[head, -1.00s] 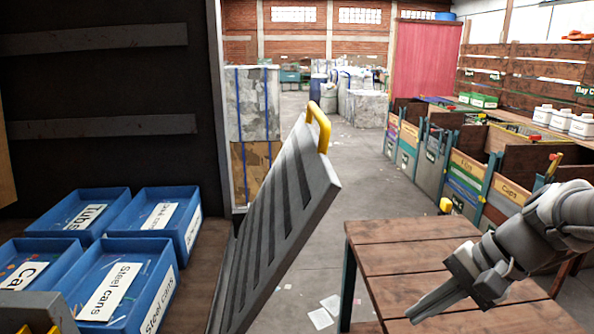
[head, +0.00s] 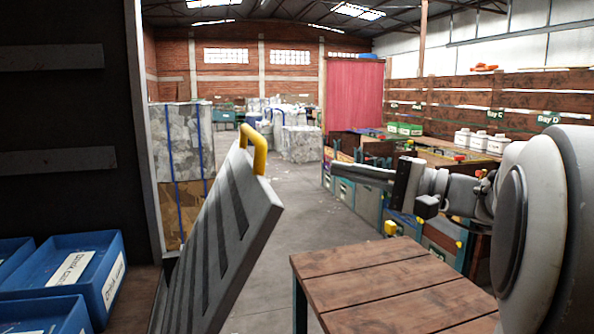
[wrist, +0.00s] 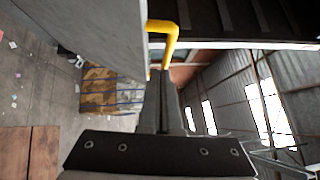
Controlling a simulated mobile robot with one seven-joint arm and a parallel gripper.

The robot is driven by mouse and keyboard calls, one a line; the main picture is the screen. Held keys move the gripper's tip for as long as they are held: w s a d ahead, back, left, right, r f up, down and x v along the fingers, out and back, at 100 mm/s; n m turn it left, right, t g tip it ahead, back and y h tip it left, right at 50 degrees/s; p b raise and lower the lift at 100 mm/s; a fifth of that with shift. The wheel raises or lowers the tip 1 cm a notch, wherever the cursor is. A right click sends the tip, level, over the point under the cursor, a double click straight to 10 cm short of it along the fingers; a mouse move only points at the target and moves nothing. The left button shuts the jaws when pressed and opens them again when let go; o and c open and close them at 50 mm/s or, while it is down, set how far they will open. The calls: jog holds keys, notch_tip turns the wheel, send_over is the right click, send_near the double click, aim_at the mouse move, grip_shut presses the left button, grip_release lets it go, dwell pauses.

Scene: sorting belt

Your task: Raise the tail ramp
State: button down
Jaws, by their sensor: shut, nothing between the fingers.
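The tail ramp (head: 215,240) is a grey ribbed panel, tilted steeply upward at the edge of the dark truck body. A yellow handle (head: 260,150) is fixed at its upper end. My gripper (head: 338,169) is shut and empty, to the right of the handle in the head view and apart from it there. In the wrist view the shut fingers (wrist: 165,78) point toward the yellow handle (wrist: 165,32), which shows just beyond the tips. I cannot tell the exact gap. The ramp's panel (wrist: 95,30) fills the upper left of the wrist view.
Blue trays (head: 80,270) stand inside the truck at left. A wooden table (head: 390,285) stands at the lower right, below my arm. Stacked bales (head: 183,145) stand behind the ramp. Sorting bays line the right. Floor between ramp and bays is open.

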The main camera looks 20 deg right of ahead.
jog(key=w+a+r+p, duration=0.1)
jog(key=w+a, duration=0.4)
jog(key=a, duration=0.4)
jog(key=shift+a, duration=0.25)
jog(key=shift+r, duration=0.1)
